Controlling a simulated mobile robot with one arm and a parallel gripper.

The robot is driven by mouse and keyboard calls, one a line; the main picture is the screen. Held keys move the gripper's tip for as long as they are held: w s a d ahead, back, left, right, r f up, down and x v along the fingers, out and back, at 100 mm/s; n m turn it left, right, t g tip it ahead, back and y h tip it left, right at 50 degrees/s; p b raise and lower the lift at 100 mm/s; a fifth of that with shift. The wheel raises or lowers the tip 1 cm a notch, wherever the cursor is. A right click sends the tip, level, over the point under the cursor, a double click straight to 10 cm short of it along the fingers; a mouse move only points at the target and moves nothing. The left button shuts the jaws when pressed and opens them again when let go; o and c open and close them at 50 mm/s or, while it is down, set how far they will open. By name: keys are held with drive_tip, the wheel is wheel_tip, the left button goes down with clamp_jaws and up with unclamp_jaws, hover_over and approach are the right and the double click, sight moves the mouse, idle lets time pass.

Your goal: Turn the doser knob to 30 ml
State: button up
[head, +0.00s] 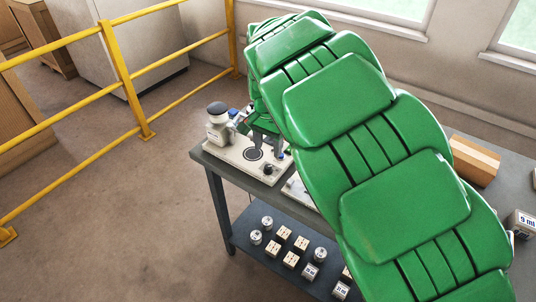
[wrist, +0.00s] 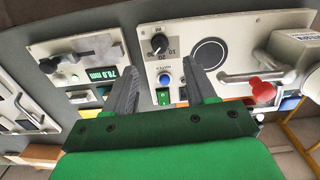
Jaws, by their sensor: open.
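The doser (wrist: 203,25) is a pale panel with a black knob (wrist: 159,43) beside a printed scale of 10, 20 and 30. The knob's pointer is too small to read surely. My gripper (wrist: 158,64) is open and empty. Its two grey fingers reach toward the panel on either side of the knob's line, apart from the knob. In the head view the doser (head: 237,155) stands at the table's far left end, with my gripper (head: 267,146) above it and the dark knob (head: 268,170) near its front edge.
The doser also has a blue button (wrist: 165,79), a green switch (wrist: 163,97), a dark ring and a red-knobbed lever (wrist: 262,88). A second panel (wrist: 75,48) with a 78.0 mm display lies left. Yellow railing (head: 125,75) stands left of the table.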

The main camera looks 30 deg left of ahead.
sight(268, 166)
drive_tip(key=shift+f+m, duration=0.3)
drive_tip(key=shift+f, duration=3.8)
drive_tip(key=shift+c, duration=0.3)
